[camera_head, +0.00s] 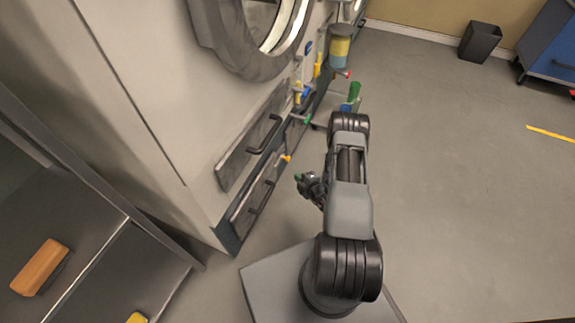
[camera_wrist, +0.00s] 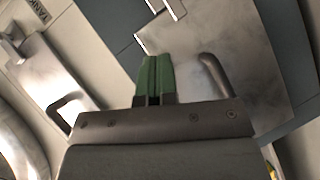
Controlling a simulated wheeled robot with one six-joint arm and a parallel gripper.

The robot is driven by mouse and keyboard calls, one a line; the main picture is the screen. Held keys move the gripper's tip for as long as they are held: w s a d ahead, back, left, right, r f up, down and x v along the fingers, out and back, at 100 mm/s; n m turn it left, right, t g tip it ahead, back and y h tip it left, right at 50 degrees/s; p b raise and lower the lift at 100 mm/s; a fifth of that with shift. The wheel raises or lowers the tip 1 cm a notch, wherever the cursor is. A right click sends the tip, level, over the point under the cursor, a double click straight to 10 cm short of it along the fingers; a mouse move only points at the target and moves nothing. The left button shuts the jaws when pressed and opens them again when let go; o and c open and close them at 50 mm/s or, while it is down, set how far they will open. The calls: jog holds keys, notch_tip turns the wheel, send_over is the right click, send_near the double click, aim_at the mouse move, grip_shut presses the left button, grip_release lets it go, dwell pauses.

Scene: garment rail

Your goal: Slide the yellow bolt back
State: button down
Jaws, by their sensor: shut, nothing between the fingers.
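My gripper (camera_head: 301,178) is low in front of the grey machine's lower panels, with its green fingertips together and nothing between them. In the wrist view the green fingers (camera_wrist: 154,77) point at a grey metal panel with a dark curved handle. A small yellow piece (camera_head: 287,158) sits at the edge of the lower drawers, just above and left of my gripper in the head view. A sliver of yellow (camera_wrist: 272,173) shows at the bottom right of the wrist view. I cannot tell which yellow part is the bolt; its shape is too small to make out.
Two drawer fronts with dark handles (camera_head: 265,134) are left of my arm. Other yellow and blue parts (camera_head: 298,94) and a yellow-banded container (camera_head: 339,48) stand farther back. A shelf (camera_head: 105,250) with an orange block is at lower left.

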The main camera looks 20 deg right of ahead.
jog(key=shift+s+d+f+m, duration=0.1)
jog(key=shift+d+f+m, duration=0.1)
jog(key=shift+f+m, duration=0.15)
jog(key=d+f+b+x, duration=0.1)
jog(key=b+x, duration=0.4)
jog(key=x, duration=0.7)
jog(key=shift+w+d+f+b, duration=0.2)
jog(key=shift+w+d+b, duration=0.2)
jog(key=shift+d, duration=0.4)
jog(key=shift+w+d, duration=0.1)
